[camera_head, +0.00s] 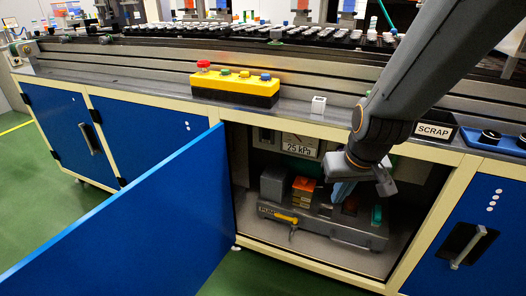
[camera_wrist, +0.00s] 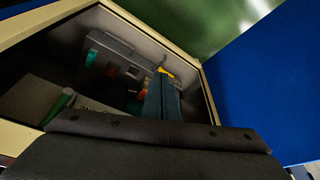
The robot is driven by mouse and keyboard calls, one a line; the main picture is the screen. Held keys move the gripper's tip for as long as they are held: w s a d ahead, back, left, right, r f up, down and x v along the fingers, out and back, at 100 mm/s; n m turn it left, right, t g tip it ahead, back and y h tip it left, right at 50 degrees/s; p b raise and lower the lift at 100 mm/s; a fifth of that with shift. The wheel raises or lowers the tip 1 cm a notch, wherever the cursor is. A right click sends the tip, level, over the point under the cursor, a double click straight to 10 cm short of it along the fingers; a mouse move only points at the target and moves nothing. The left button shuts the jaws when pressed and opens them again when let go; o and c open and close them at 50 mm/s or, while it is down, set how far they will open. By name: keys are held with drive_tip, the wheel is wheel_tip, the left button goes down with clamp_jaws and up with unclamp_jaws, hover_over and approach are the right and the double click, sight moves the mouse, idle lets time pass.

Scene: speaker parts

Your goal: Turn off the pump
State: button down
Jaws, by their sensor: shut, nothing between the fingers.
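The pump unit (camera_head: 350,229) is a grey assembly on the floor of the open cabinet, with a grey block, an orange-and-yellow stack and a teal part on it. A yellow lever (camera_head: 281,217) sticks out at its front left; it also shows in the wrist view (camera_wrist: 166,72), just beyond the fingertips. My gripper (camera_head: 341,192) is inside the cabinet opening, above the right half of the unit, its blue-grey fingers shut and empty. In the wrist view my gripper (camera_wrist: 163,80) hides part of the unit. I cannot tell whether the fingers touch anything. A gauge (camera_head: 299,145) behind reads 25 kPa.
The blue cabinet door (camera_head: 135,215) stands open to the left. The cream frame (camera_head: 432,220) bounds the opening on the right. Above, the bench carries a yellow button box (camera_head: 235,87) with a red button, and a SCRAP sign (camera_head: 434,131). Green floor lies in front.

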drive_tip(key=w+a+f+n+t+b, duration=0.25)
drive_tip(key=w+a+f, duration=0.2)
drive_tip(key=w, duration=0.45)
drive_tip(key=n+t+h, duration=0.3)
drive_tip(key=n+t, duration=0.4)
drive_tip(key=t, duration=0.2)
approach(266, 132)
wheel_tip(266, 132, down, 5)
drive_tip(key=s, duration=0.2)
drive_tip(key=s+a+n+t+h, duration=0.3)
drive_tip(key=s+a+h, duration=0.1)
drive_tip(key=s, duration=0.1)
drive_tip(key=shift+r, duration=0.25)
drive_tip(key=shift+w+a, duration=0.1)
drive_tip(key=shift+w, duration=0.05)
drive_tip(key=b+x, duration=0.1)
drive_tip(key=x, duration=1.3)
drive_tip(key=shift+r+b, duration=0.1)
drive_tip(key=shift+b, duration=0.3)
